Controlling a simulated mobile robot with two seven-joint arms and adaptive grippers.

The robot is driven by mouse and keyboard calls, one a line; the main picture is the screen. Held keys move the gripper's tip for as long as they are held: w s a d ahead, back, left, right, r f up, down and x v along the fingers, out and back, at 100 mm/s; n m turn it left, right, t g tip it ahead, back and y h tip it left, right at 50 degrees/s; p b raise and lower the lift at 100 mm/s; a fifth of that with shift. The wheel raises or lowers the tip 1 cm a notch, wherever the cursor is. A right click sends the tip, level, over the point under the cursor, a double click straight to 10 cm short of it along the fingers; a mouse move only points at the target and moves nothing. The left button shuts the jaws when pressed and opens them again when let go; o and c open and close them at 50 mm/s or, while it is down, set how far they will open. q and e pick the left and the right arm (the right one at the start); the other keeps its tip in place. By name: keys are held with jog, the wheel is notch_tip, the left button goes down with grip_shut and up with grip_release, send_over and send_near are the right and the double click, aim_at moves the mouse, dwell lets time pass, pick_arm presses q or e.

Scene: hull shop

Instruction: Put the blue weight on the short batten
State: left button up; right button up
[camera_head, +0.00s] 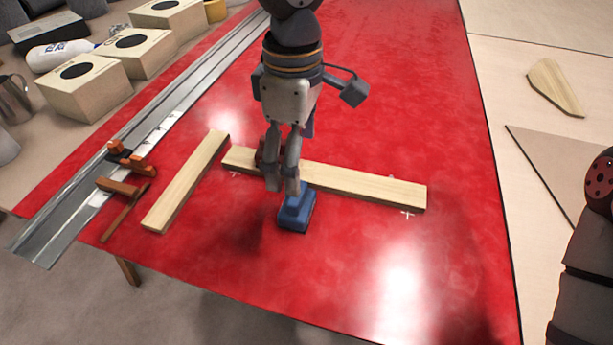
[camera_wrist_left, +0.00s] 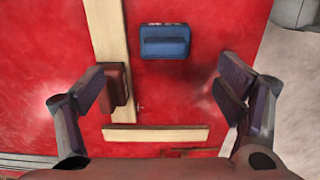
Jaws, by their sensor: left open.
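The blue weight (camera_head: 296,212) lies on the red sheet just beside the long batten; in the left wrist view it (camera_wrist_left: 165,41) is a blue block with a raised grip, close to the batten's edge. The short batten (camera_head: 187,182) lies to the left in the head view and crosses below the weight in the left wrist view (camera_wrist_left: 155,134). My left gripper (camera_head: 282,184) is open and empty above the sheet. It partly hides the long batten (camera_head: 365,186) and a dark red block (camera_wrist_left: 116,84) on that batten. My right gripper is out of view.
A metal rail (camera_head: 150,125) with orange-brown clamps (camera_head: 130,160) runs along the left. Wooden blocks (camera_head: 84,88) with dark round tops stand beyond it. White crosses mark the sheet near the long batten. The red sheet (camera_head: 400,260) is clear at front right.

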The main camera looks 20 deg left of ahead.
aim_at(297, 200)
pick_arm(q)
jog(key=f, duration=1)
jog(key=shift+s+f+b, duration=0.35)
jog(key=shift+f+b, duration=0.05)
jog(key=shift+c, duration=0.6)
jog(key=shift+r, duration=0.1)
jog(key=c, duration=1.9)
